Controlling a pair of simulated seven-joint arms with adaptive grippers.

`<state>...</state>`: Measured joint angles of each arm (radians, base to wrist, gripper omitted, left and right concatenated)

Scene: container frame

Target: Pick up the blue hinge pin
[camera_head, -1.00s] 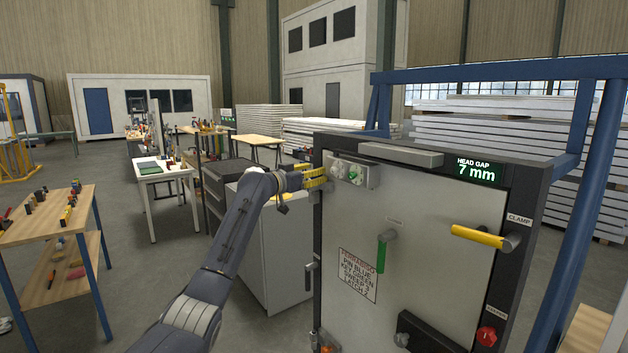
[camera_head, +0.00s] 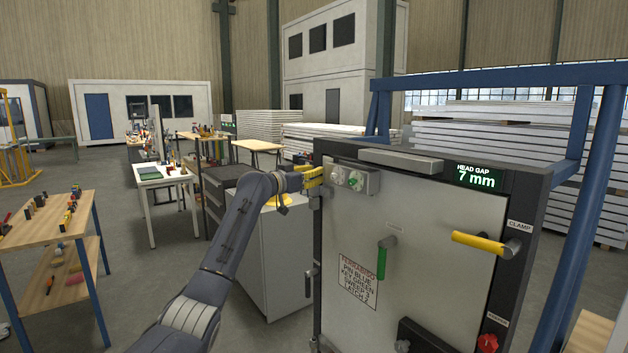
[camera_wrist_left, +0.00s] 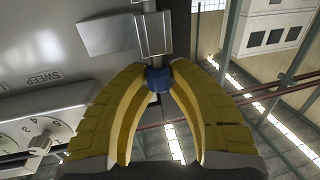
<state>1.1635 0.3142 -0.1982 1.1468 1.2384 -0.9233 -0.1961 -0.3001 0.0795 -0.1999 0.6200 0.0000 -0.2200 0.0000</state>
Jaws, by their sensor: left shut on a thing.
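The blue hinge pin (camera_wrist_left: 158,79) shows in the left wrist view as a short blue piece below a grey metal hinge barrel (camera_wrist_left: 154,32) at the cabinet's edge. My left gripper (camera_wrist_left: 160,72) has its two yellow fingers closed on the blue piece from both sides. In the head view my left gripper (camera_head: 313,175) is at the upper left edge of the grey cabinet door (camera_head: 430,240). The pin cannot be made out there. My right gripper is not in view.
The door carries a dial box (camera_head: 353,178), a green handle (camera_head: 383,260), a yellow clamp handle (camera_head: 478,240) and a red knob (camera_head: 488,343). A low grey cabinet (camera_head: 275,250) stands behind my left arm. A blue frame (camera_head: 580,200) stands at the right.

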